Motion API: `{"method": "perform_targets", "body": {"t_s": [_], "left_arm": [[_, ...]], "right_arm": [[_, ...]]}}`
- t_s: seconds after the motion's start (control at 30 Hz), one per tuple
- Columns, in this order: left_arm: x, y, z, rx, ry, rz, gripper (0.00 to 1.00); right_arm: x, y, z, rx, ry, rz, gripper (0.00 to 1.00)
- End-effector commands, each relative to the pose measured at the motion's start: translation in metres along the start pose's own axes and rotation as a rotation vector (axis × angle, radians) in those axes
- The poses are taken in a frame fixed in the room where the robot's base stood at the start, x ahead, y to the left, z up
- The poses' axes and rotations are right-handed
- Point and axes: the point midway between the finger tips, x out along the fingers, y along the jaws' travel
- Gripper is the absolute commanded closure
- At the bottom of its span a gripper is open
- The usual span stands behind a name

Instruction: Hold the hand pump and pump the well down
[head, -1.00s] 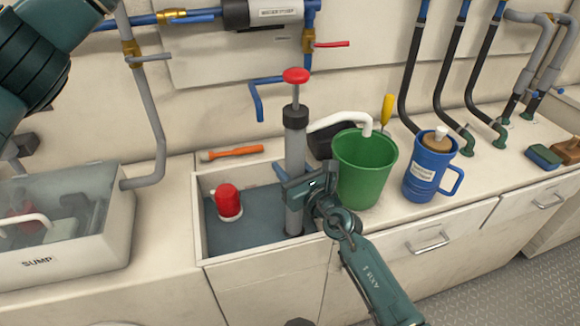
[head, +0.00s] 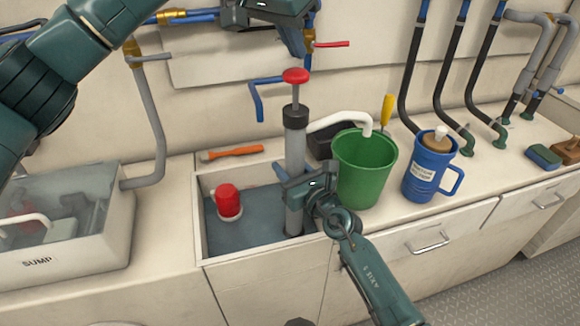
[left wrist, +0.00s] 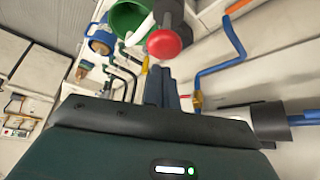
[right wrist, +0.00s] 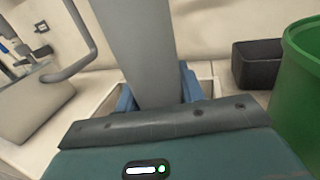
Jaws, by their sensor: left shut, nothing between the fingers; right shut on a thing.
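The hand pump (head: 295,150) stands upright in the well (head: 200,225), a pale open-topped box with dark water. Its red knob (head: 296,76) sits on a raised rod above a black collar. My right gripper (head: 300,190) is shut around the grey pump barrel, which also shows between its blue fingers in the right wrist view (right wrist: 138,50). My left gripper (head: 298,50) is shut and empty, above and apart from the red knob. The left wrist view shows the knob (left wrist: 164,43) beyond the closed fingers. A white spout hose (head: 345,118) runs from the pump to the green bucket (head: 362,170).
A red-capped device (head: 228,200) sits in the well. An orange-handled tool (head: 233,153) lies behind it. A blue jug (head: 430,168) stands right of the bucket. Pipes and a red valve lever (head: 332,44) are on the wall near my left gripper. A sump box (head: 70,250) is at left.

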Motion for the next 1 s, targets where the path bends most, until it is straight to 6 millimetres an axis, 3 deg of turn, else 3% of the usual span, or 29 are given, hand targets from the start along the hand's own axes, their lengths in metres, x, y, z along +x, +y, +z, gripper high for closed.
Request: {"method": "perform_targets", "body": {"t_s": [0.27,1.0], "left_arm": [[0.017,-0.001,0.009,-0.001,0.002,-0.001,1.0],[0.018,-0.001,0.009,-0.001,0.001,-0.002,1.0]], "right_arm": [[0.0,0.0,-0.001,0.0,0.002,0.0,0.93],[0.0,0.0,-0.001,0.0,0.002,0.001,0.93]]}}
